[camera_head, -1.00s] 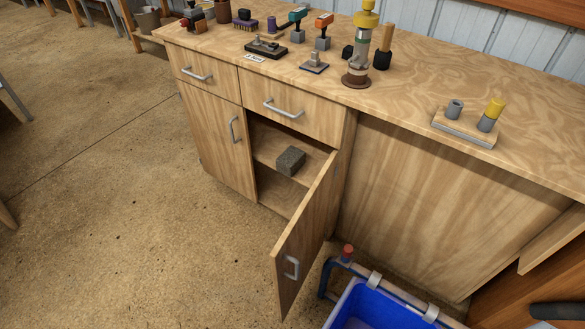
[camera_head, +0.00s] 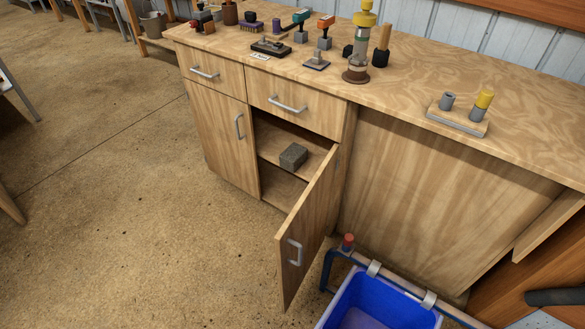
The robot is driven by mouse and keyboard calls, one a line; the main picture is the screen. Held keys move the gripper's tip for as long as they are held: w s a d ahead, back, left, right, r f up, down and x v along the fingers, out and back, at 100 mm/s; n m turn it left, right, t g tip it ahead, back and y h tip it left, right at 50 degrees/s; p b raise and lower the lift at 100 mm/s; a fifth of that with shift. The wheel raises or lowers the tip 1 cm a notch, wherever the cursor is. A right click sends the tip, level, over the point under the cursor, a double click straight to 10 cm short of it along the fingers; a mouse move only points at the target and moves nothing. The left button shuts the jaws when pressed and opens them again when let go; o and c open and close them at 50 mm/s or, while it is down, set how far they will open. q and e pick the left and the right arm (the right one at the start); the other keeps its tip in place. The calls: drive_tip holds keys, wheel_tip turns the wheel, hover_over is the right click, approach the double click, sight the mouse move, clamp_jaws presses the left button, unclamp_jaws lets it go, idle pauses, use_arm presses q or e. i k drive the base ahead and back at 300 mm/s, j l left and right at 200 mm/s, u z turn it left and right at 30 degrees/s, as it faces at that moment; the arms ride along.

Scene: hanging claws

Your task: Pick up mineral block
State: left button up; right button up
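The mineral block (camera_head: 293,156) is a small grey, rough-looking block. It sits on the middle shelf (camera_head: 272,152) inside the wooden cabinet, near the shelf's front edge. The right cabinet door (camera_head: 308,232) stands open and swings out toward me, to the right of the block. The block is in plain view through the opening. Neither of my grippers is in view.
The wooden workbench (camera_head: 420,85) above holds several tools and stamps. The left cabinet door (camera_head: 222,138) and both drawers are shut. A blue bin (camera_head: 352,298) in a metal frame stands at the lower right, close to the open door.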

sight(291, 158)
drive_tip(key=k+j+z, duration=0.15)
drive_tip(key=z, duration=0.8)
drive_tip(key=j+z, duration=0.45)
drive_tip(key=j, duration=0.3)
drive_tip(key=k+j+z, duration=0.1)
drive_tip(key=j+z, duration=0.35)
drive_tip(key=j, duration=0.25)
